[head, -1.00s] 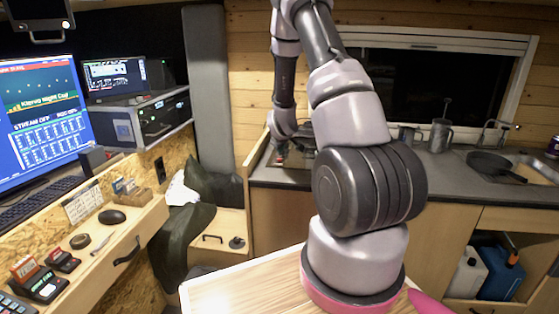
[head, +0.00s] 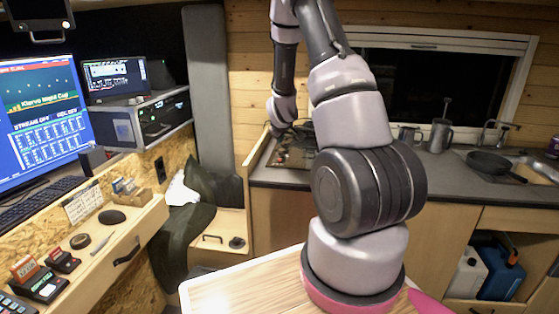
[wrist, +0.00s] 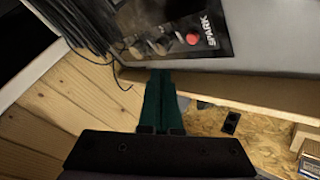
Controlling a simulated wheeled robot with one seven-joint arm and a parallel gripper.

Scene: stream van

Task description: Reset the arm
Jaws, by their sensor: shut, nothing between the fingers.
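My gripper (wrist: 160,76) shows in the wrist view as two dark green fingers lying together, shut with nothing between them. I cannot make out the fingers in the head view.
A counter (head: 455,180) with a frying pan (head: 490,162) and a metal mug (head: 440,135) runs along the back.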

